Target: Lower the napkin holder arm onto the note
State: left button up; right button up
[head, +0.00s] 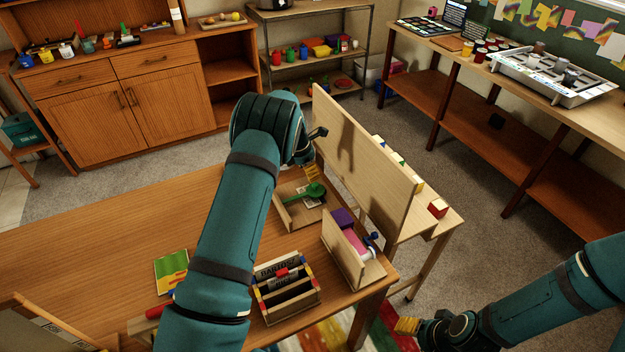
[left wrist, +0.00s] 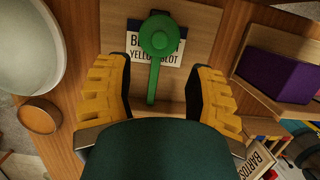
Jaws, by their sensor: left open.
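The green napkin holder arm (head: 315,190) has a round disc end and a thin bar. It is over a wooden holder (head: 287,213) on the table. The white note (head: 308,201) with dark print lies on the wood beneath it. In the left wrist view the green arm (left wrist: 158,42) covers part of the note (left wrist: 172,55); I cannot tell whether they touch. My left gripper (head: 312,172) is open above the holder. Its yellow fingers (left wrist: 158,85) are on either side of the bar, apart from it. My right gripper (head: 407,326) is low at right, its opening unclear.
An upright wooden board (head: 362,150) stands just right of the holder. A wooden rack with a purple block (head: 342,217) and a lettered box (head: 285,290) stand nearer. A green and yellow card (head: 171,270) lies left of my arm. The table's left part is clear.

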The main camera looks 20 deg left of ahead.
pick_arm(q)
jog(key=shift+v, duration=1.35)
